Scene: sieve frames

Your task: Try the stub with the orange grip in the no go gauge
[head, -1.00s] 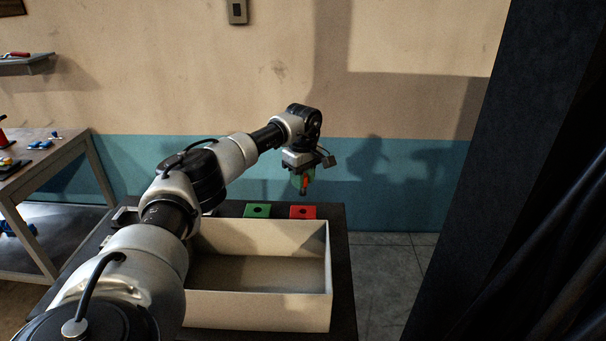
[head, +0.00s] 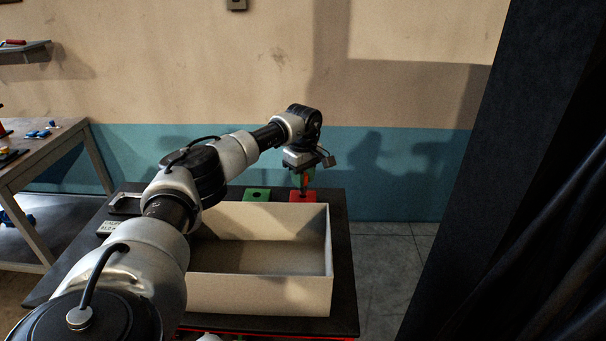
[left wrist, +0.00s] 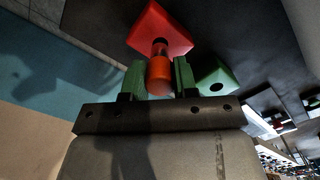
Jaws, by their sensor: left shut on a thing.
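The stub's orange grip (left wrist: 159,76) is held between the green fingers of my left gripper (left wrist: 159,78). My left gripper also shows in the head view (head: 303,178), pointing down over the red gauge block (head: 303,197). In the left wrist view the stub's dark end points at the hole of the red block (left wrist: 168,24). The stub looks roughly in line with the hole; I cannot tell whether its tip has entered. The green gauge block (head: 257,194), with a hole in its top, stands to the left. My right gripper is not in view.
A pale open box (head: 262,293) stands in front of the gauges on the dark table (head: 343,290) and looks empty. A dark tray (head: 126,205) lies at the table's left. A workbench (head: 60,150) with small parts stands farther left.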

